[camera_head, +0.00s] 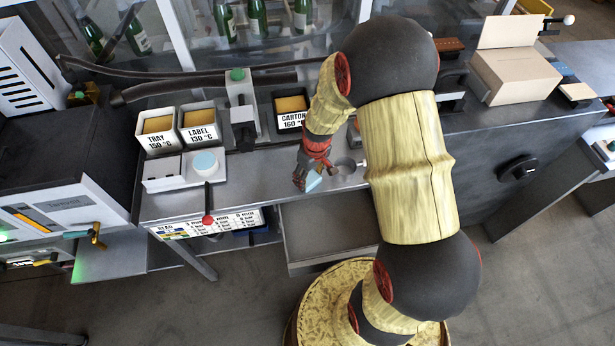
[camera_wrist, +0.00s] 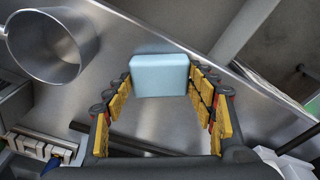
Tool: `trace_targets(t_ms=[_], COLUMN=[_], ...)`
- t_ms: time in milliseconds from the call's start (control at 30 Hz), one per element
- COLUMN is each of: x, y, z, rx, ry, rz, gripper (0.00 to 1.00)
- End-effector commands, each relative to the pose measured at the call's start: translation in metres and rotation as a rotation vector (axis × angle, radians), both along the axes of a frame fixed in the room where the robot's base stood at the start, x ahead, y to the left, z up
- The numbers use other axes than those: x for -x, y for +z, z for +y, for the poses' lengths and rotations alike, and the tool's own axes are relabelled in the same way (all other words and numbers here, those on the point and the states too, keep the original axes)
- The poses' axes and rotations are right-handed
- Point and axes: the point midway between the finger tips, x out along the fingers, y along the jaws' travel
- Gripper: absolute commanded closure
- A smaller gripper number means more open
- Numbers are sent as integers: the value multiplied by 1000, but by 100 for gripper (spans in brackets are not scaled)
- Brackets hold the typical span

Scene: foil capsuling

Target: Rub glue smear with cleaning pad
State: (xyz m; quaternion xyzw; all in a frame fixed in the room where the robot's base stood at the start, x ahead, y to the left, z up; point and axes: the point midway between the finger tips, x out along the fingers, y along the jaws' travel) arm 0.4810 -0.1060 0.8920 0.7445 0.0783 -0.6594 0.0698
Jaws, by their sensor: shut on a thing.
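My gripper (camera_head: 306,178) is shut on a light blue cleaning pad (camera_wrist: 160,76), held between the yellow-lined fingers in the wrist view. In the head view the pad (camera_head: 314,182) shows at the fingertips, low over the front part of the grey metal bench (camera_head: 265,180). In the wrist view the bare metal surface (camera_wrist: 150,122) lies behind the pad. I cannot tell whether the pad touches it. I cannot make out a glue smear in either view.
A round metal cup (camera_wrist: 48,48) is close to the pad; it also shows in the head view (camera_head: 345,167). Bins labelled TRAY (camera_head: 158,139), LABEL (camera_head: 201,134) and CARTON (camera_head: 291,120) stand behind. A red-knobbed lever (camera_head: 208,218) is at the front left. An open carton (camera_head: 515,75) stands right.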

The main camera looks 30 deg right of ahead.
Motion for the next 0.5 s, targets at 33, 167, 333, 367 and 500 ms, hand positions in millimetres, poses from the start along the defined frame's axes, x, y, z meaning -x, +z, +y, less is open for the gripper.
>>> trace_targets(t_ms=[33,167,333,367,500], x=[-1,-3,-7,-8,-9], y=[-1,-2,-4,-4,-5], z=[3,13,26,28,35], rx=[-1,-1,-1,-1,-2], ry=[1,4,3,2,1], rz=[1,2,3,3,5], gripper=[73,73,73,73,73])
